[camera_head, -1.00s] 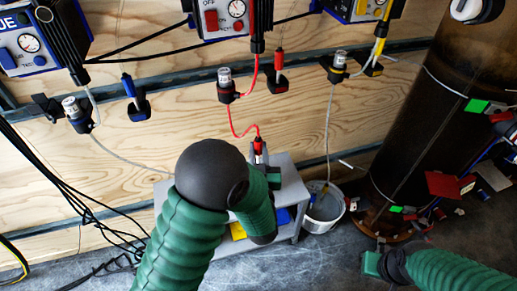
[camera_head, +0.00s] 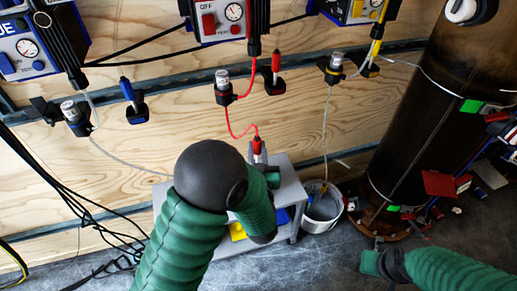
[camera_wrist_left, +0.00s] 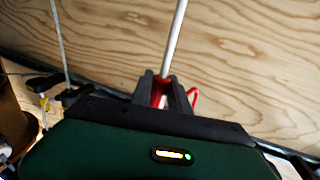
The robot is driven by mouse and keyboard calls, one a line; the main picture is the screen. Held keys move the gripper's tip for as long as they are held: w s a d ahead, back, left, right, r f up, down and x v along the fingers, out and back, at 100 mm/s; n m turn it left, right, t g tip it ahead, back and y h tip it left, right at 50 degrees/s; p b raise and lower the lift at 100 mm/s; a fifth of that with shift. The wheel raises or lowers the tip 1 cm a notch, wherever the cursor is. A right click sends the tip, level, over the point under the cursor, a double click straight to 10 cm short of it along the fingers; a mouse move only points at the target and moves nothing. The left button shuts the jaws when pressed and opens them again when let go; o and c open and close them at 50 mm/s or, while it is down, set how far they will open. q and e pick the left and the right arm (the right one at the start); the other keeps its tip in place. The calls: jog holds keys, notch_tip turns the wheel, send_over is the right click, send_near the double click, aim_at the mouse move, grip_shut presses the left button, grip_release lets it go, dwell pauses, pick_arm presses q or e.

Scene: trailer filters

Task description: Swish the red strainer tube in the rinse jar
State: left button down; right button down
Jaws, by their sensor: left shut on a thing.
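My left gripper (camera_head: 258,158) is shut on the red strainer tube (camera_head: 257,146) above a grey bench. A thin red hose runs from the tube up to the wall. In the left wrist view my left gripper (camera_wrist_left: 166,92) has its dark fingers on both sides of the tube's red body (camera_wrist_left: 158,94). A pale thin rod (camera_wrist_left: 174,38) extends from it, clear of the fingers. I cannot pick out a rinse jar for certain; my left arm hides part of the bench. My right gripper (camera_head: 371,262) is low at the right, its fingers not clear.
The grey bench (camera_head: 290,183) carries yellow and blue items, partly hidden. A white bucket (camera_head: 322,222) with a yellow-tipped line stands to its right. A dark cylinder (camera_head: 425,110) stands farther right. Hoses, holders and pump boxes line the plywood wall. Black cables hang at the left.

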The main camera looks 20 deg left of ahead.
pick_arm(q)
jog(key=shift+s+a+f, duration=0.25)
jog(key=shift+a+f, duration=0.15)
jog(key=shift+w+d+r+p, duration=0.2)
jog(key=shift+d+r+p, duration=0.15)
jog(key=shift+r, duration=0.1)
jog(key=shift+w+d+r+p, duration=0.2)
jog(key=shift+d+r+p, duration=0.15)
jog(key=shift+r, duration=0.1)
jog(key=shift+s+a+f+b, duration=0.1)
jog(key=shift+a+f+b, duration=0.05)
jog(key=shift+f+b, duration=0.4)
jog(key=shift+s+a+f+b, duration=0.15)
jog(key=shift+f+b, duration=0.25)
jog(key=shift+f, duration=0.2)
jog(key=shift+a+f, duration=0.1)
jog(key=shift+f, duration=0.05)
jog(key=shift+r, duration=0.2)
